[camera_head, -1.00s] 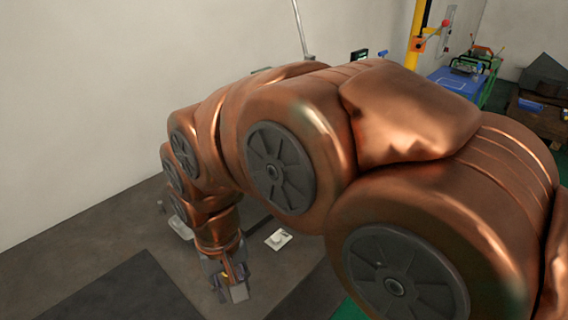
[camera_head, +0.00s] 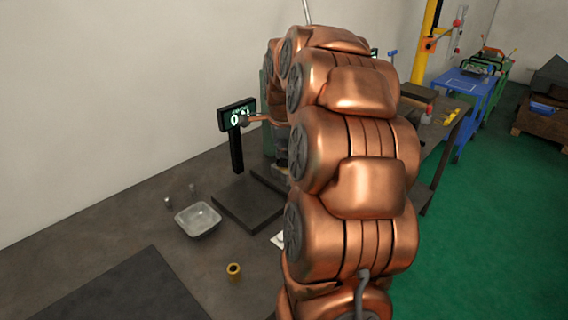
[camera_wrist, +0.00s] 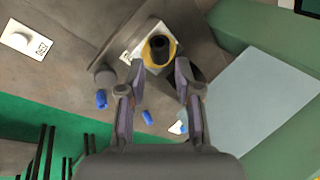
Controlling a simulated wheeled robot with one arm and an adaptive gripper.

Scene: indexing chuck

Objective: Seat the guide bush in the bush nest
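A small brass-coloured ring (camera_head: 233,270), which looks like the guide bush, stands alone on the dark table in the head view. In the wrist view my gripper (camera_wrist: 160,70) is open, its two fingers apart with nothing held between them. Beyond the fingertips is a yellow ring around a dark round centre (camera_wrist: 159,49), beside a white labelled plate. It may be the bush nest, but I cannot tell for certain. In the head view my arm hides most of the gripper and the spot below it.
The wrist view shows a white plate with a round pad (camera_wrist: 25,40) and small blue pieces (camera_wrist: 101,98). The front-left table is clear.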

